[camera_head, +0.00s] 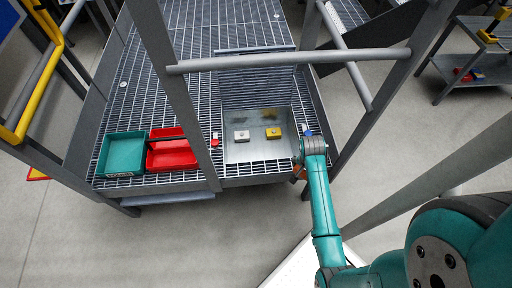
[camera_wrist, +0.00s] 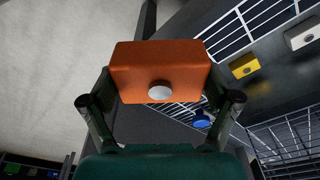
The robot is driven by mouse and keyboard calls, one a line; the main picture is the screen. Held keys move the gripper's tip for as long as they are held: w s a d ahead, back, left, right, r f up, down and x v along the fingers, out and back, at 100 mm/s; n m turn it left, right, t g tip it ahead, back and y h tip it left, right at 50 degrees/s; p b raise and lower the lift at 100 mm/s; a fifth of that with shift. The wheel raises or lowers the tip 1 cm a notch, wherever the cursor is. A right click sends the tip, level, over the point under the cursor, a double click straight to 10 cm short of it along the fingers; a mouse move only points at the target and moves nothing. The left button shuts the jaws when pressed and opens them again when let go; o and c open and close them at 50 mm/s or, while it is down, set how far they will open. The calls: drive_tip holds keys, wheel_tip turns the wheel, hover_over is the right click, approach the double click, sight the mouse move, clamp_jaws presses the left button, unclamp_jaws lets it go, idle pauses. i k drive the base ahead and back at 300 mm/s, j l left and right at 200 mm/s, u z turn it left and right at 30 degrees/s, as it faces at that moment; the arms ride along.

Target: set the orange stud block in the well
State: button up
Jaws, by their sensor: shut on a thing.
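The orange stud block (camera_wrist: 160,72), with a pale round stud on its face, is between the fingers of my gripper (camera_wrist: 160,100) in the wrist view. My gripper is shut on it. In the head view my gripper (camera_head: 299,171) is at the front right corner of the well, and the block is mostly hidden by my arm. The well (camera_head: 257,151) is a smooth metal recess in the grating. A white stud block (camera_head: 241,135) and a yellow stud block (camera_head: 273,132) sit apart in it; the wrist view shows them at upper right.
A teal bin (camera_head: 122,153) and a red bin (camera_head: 171,154) stand on the grating at left. A small red-and-white item (camera_head: 215,141) and a blue item (camera_head: 308,131) flank the well. A grey rail (camera_head: 290,60) and posts cross above the catwalk. The well's front middle is bare.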

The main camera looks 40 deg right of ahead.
sight(260, 143)
drive_tip(key=i, duration=0.85)
